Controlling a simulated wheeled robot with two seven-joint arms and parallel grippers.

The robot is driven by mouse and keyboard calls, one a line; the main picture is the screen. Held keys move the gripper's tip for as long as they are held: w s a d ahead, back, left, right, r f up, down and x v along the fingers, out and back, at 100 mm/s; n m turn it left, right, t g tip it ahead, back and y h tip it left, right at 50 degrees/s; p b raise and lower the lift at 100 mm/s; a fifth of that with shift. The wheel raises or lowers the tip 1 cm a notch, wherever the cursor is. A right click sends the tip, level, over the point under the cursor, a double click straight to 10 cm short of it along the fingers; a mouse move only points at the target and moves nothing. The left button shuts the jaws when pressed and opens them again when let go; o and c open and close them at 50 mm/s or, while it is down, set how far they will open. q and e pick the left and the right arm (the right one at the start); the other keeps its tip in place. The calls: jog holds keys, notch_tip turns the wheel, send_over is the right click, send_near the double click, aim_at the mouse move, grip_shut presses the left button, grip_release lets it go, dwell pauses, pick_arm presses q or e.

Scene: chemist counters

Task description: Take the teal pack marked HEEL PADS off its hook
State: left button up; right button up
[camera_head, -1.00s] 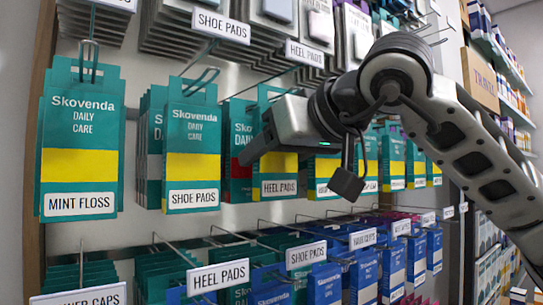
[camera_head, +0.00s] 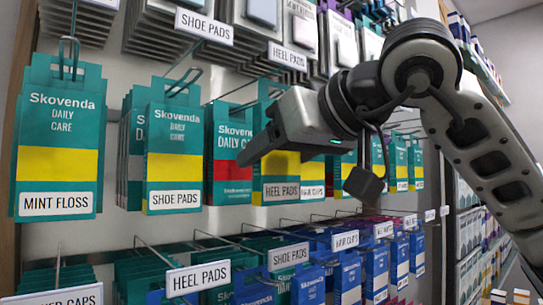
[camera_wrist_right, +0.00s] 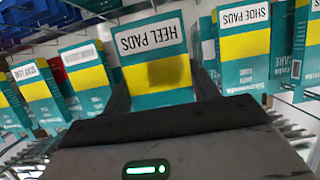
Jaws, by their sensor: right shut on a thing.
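The teal pack marked HEEL PADS (camera_head: 281,190) has a yellow band and hangs upright in the upper row, right of a pack with a red band. My right gripper (camera_head: 250,155) reaches across its upper front from the right and is shut on it, covering part of its face. In the right wrist view the pack (camera_wrist_right: 152,75) appears upside down just beyond the dark gripper edge (camera_wrist_right: 165,120). A hook shows above the pack; whether its top is still on it cannot be told. My left gripper is not in view.
To the left hang teal packs marked SHOE PADS (camera_head: 175,150) and MINT FLOSS (camera_head: 57,150). A red-banded pack (camera_head: 230,168) is close on the left, and HAIR CAPS packs (camera_head: 312,190) on the right. Hooks with blue and teal packs lie below, including another HEEL PADS label (camera_head: 198,277).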

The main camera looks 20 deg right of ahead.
jog(key=shift+s+d, duration=0.25)
jog(key=shift+s, duration=0.4)
jog(key=shift+s+d, duration=0.2)
jog(key=shift+s, duration=0.4)
jog(key=shift+s, duration=0.1)
jog(key=s+d, duration=0.2)
jog(key=s, duration=0.4)
jog(key=shift+s+d+b, duration=0.2)
jog(key=shift+b, duration=0.1)
